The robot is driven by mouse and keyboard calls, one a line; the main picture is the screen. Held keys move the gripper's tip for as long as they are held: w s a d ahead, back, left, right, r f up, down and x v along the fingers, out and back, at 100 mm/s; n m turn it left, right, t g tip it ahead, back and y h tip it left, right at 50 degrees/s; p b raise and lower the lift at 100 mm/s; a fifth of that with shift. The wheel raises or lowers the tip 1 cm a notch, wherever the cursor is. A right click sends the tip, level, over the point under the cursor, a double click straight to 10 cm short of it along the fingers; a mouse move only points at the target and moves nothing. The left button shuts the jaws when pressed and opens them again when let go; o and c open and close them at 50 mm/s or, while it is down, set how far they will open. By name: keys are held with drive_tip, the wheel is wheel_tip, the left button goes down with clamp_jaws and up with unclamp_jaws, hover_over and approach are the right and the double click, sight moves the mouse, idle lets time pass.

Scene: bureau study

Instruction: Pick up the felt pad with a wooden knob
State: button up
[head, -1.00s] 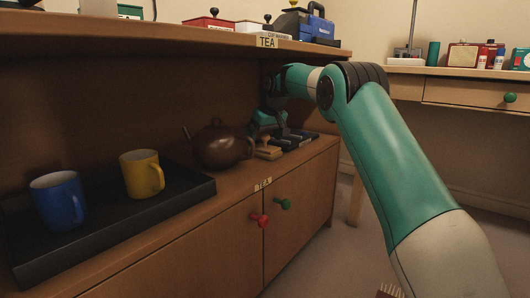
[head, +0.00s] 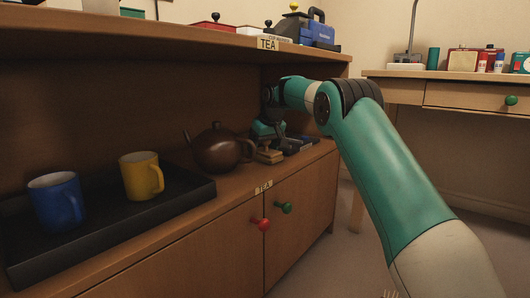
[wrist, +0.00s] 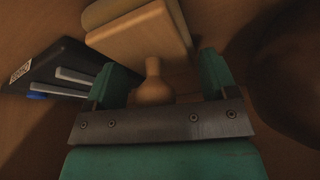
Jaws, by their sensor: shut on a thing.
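The felt pad with a wooden knob (head: 269,156) is on the sideboard top, just right of the brown teapot. In the wrist view its pale wooden block (wrist: 145,38) has a narrow knob (wrist: 153,82) pointing toward my gripper (wrist: 162,78). The fingers are on either side of the knob and shut on it. In the head view my gripper (head: 266,130) is directly above the pad and hides the knob. I cannot tell whether the pad still touches the surface.
The brown teapot (head: 217,149) stands close on the left. A dark tray with pens (wrist: 62,72) lies on the pad's other side. A black tray (head: 105,226) holds a blue mug (head: 57,203) and a yellow mug (head: 140,176). The shelf (head: 150,32) hangs above.

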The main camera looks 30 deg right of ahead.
drive_tip(key=shift+r+p, duration=0.15)
drive_tip(key=shift+p, duration=0.15)
drive_tip(key=shift+r+p, duration=0.3)
drive_tip(key=shift+p, duration=0.05)
drive_tip(key=shift+c, duration=1.2)
wheel_tip(320, 180, up, 4)
drive_tip(key=p, duration=0.3)
drive_tip(key=shift+f+p, duration=0.2)
drive_tip(key=shift+p, duration=0.2)
drive_tip(key=shift+s+d+f+p, duration=0.15)
drive_tip(key=shift+s+p, duration=0.45)
drive_tip(key=shift+s, duration=2.4)
drive_tip(key=shift+s+d+f+p, duration=0.15)
drive_tip(key=shift+s+p, duration=0.5)
drive_tip(key=shift+s, duration=2.35)
drive_tip(key=shift+s+d+f+p, duration=0.1)
drive_tip(key=shift+s+f+p, duration=0.35)
drive_tip(key=shift+s, duration=2.55)
drive_tip(key=shift+r, duration=0.2)
